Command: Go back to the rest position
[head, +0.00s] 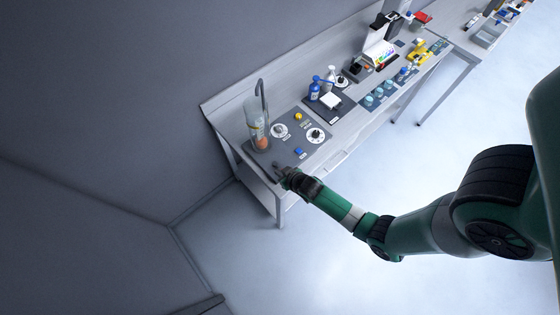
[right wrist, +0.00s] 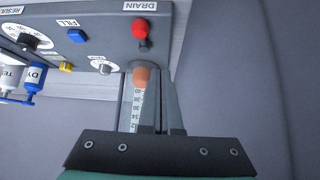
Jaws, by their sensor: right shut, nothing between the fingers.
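My right arm comes in from the right in the head view. Its dark right gripper (head: 280,168) is at the near left edge of the bench, over the corner of the grey control panel (head: 286,151). In the right wrist view its fingers (right wrist: 158,82) are shut and empty. Beside them show a scale strip (right wrist: 136,108) with numbers and an orange piece (right wrist: 141,76). The red drain knob (right wrist: 140,28) lies beyond the fingertips, apart from them. My left gripper is in neither view.
A clear column (head: 256,122) with an orange piece inside stands at the panel's left end. The panel has dials (head: 316,135), a yellow button (head: 298,116) and a blue button (head: 299,153). Bottles (head: 315,90) and other equipment stand farther right. The floor (head: 330,260) in front is clear.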

